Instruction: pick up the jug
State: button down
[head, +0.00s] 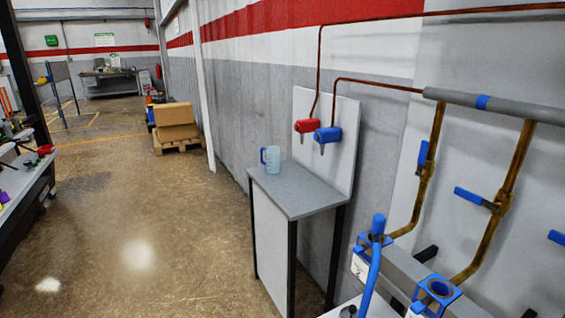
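The jug (273,160) is a small, light-blue, see-through vessel with a darker blue handle on its left side. It stands upright on the left part of the grey top of a narrow side table (308,199). Nothing touches or covers it. My gripper is not in view in the head view.
A red tap (305,126) and a blue tap (327,135) are on the panel above the table. Pipes with blue valve handles (476,198) and blue fittings (440,289) crowd the right. Boxes on a pallet (178,143) stand farther back. The floor left of the table is clear.

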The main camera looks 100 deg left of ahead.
aim_at(273, 162)
jog(key=u, duration=3.5)
jog(key=i, duration=0.3)
jog(key=u, duration=1.05)
jog(key=i, duration=2.95)
jog(key=z, duration=1.35)
jog(key=i, duration=0.8)
jog(key=z, duration=0.95)
jog(key=i, duration=0.6)
